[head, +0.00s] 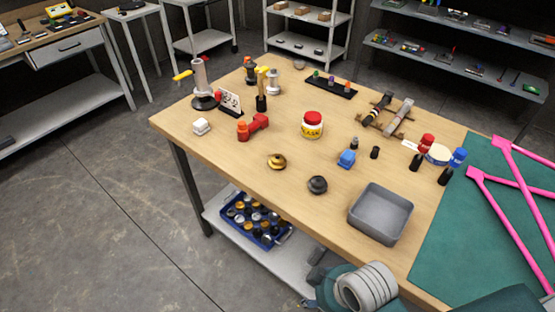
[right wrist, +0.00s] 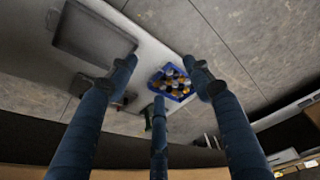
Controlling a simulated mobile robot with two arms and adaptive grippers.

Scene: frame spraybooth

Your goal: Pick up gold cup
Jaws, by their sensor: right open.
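A small gold, cup-like piece with a dark base (head: 277,161) sits on the wooden table in the head view, left of a similar dark grey piece (head: 317,185). Several small gold, black and white pieces lie in a blue crate (head: 283,238) on the shelf under the table; their shapes are too small to tell. My right gripper (right wrist: 161,82) is open and empty, its three blue fingers spread. Beyond its fingertips the right wrist view shows the blue crate (right wrist: 189,96), apart from the fingers. My left gripper is not in view.
Pink bars (head: 510,215) lie on a green mat (head: 445,240) at right. The lower shelf (head: 222,223) has bare room beside the crate.

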